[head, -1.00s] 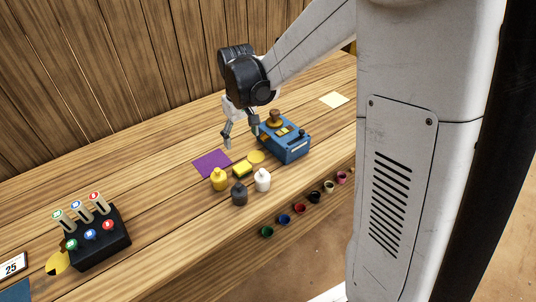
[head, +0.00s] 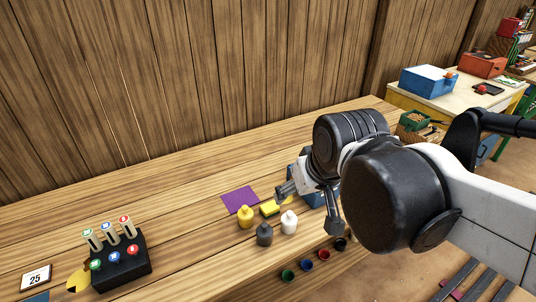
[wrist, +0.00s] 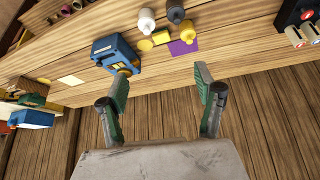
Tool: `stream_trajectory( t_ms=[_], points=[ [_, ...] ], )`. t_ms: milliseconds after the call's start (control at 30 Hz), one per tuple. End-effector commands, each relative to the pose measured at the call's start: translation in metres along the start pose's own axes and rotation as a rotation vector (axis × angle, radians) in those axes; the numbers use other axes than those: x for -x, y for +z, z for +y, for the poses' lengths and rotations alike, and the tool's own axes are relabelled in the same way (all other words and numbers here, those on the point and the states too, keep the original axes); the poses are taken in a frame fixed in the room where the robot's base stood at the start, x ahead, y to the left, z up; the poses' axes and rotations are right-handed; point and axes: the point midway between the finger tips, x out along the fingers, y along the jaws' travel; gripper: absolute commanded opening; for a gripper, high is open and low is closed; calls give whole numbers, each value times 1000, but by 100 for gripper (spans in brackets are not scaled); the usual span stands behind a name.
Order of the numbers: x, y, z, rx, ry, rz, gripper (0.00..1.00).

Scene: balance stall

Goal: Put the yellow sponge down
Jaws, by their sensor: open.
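The yellow sponge (head: 269,208) lies on the wooden counter, between the purple square (head: 240,200) and the small bottles. It also shows in the wrist view (wrist: 161,37), above and beyond the fingertips. My gripper (head: 308,207) is open, with nothing between its fingers. In the wrist view my gripper (wrist: 160,80) has its fingers spread wide, and the sponge is clear of both. In the head view my gripper hangs to the right of the sponge, in front of the blue box (head: 302,172), which it partly hides.
Yellow (head: 246,217), dark grey (head: 264,235) and white (head: 289,222) bottles stand close to the sponge. Several small coloured cups line the counter's front. The counter between the block and the purple square is clear.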

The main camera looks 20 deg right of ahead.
Motion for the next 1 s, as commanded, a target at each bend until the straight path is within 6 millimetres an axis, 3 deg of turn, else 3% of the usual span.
stream_trajectory(
  t_ms=[100, 300, 1000],
  points=[
    [8, 18, -1, -17, 1, 45, 66],
    [14, 33, -1, -34, 2, 88, 66],
    [14, 34, -1, -36, 2, 95, 66]
  ],
)
